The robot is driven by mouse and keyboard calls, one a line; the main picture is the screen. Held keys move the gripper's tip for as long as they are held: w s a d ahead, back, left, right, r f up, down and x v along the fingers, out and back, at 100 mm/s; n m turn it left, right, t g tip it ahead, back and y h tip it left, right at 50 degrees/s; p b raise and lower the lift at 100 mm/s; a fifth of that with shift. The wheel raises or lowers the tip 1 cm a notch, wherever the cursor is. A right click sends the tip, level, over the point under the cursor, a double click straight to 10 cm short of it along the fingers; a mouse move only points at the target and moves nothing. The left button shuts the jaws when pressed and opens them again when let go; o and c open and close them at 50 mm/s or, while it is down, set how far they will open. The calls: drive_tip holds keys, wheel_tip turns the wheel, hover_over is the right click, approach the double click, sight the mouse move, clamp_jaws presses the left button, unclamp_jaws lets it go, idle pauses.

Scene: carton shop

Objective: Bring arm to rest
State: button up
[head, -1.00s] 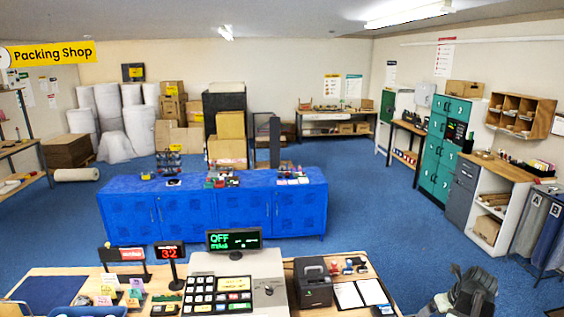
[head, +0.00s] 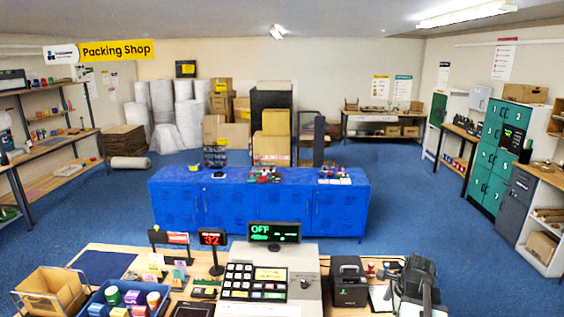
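My gripper (head: 412,287) shows at the bottom right of the head view, dark grey, over the right end of the front counter (head: 130,258). It is seen from behind and above, and its fingertips are hidden, so I cannot tell whether it is open or shut. Nothing can be seen held in it. It is just right of the black printer (head: 348,282) and partly covers a white sheet on the counter.
The counter holds a till (head: 252,283), a red "32" display (head: 212,238), a blue crate (head: 125,297) of colourful items and a tan box (head: 48,291). A blue cabinet (head: 260,208) stands beyond. Blue floor is clear on both sides of the cabinet.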

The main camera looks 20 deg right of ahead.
drive_tip(key=w+a+n+g, duration=0.1)
drive_tip(key=w+a+n, duration=0.2)
drive_tip(key=a+n, duration=1.2)
drive_tip(key=w+a+n+g, duration=0.15)
drive_tip(key=a+n, duration=0.65)
drive_tip(key=a, duration=1.2)
wheel_tip(320, 180, down, 19)
drive_tip(key=s+b, duration=0.1)
drive_tip(key=b, duration=1.7)
drive_tip(key=shift+s+a+g, duration=0.15)
drive_tip(key=shift+s+g, duration=0.15)
drive_tip(key=shift+g, duration=0.05)
